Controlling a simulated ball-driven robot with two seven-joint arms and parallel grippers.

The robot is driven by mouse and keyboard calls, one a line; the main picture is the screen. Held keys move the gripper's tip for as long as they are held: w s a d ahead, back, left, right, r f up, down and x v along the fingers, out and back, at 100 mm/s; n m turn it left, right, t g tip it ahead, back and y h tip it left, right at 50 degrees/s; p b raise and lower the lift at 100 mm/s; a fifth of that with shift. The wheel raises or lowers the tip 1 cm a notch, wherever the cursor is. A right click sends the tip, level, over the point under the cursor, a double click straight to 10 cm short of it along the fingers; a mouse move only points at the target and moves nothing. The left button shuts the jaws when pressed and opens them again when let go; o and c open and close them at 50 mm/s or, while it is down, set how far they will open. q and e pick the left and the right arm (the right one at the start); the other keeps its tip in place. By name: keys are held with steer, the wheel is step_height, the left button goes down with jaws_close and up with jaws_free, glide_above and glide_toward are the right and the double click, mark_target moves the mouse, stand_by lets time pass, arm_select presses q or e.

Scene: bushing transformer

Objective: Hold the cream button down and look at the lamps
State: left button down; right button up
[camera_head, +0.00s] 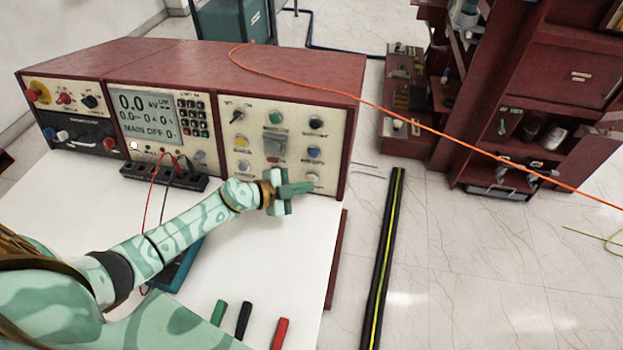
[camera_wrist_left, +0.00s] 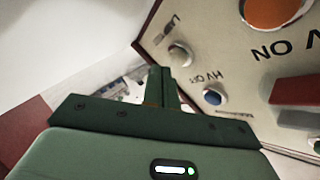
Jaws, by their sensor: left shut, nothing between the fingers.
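The cream button (camera_head: 314,178) is at the lower right of the right control panel, below a blue button (camera_head: 313,152). In the left wrist view the cream button (camera_wrist_left: 180,54) stands out from the panel, beside the blue one (camera_wrist_left: 212,97). My left gripper (camera_head: 304,187) is shut and empty in front of the panel's lower right corner. In the left wrist view its closed fingertips (camera_wrist_left: 162,75) appear close beside the cream button; I cannot tell whether they touch. A small white lamp (camera_head: 134,146) looks lit under the display. My right gripper is not in view.
The red-cased console (camera_head: 320,72) stands at the back of the white table (camera_head: 262,245). Red and black leads run to a dark terminal strip (camera_head: 178,179). Green, black and red handles lie at the table's front. An orange cable (camera_head: 400,118) crosses at right.

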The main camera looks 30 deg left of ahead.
arm_select(q)
steer(key=shift+w, duration=0.2)
steer(key=shift+w+a+f, duration=0.1)
steer(key=shift+w, duration=0.1)
steer(key=shift+w+a+f, duration=0.1)
steer(key=shift+w+a, duration=0.05)
steer(key=shift+w, duration=0.3)
stand_by(1.6)
steer(key=shift+s+r+p, duration=0.3)
steer(key=shift+s+p, duration=0.15)
steer(key=shift+s, duration=0.15)
steer(key=shift+s+d, duration=0.15)
steer(key=shift+d, duration=0.05)
steer(key=shift+s, duration=0.1)
steer(key=shift+f, duration=0.1)
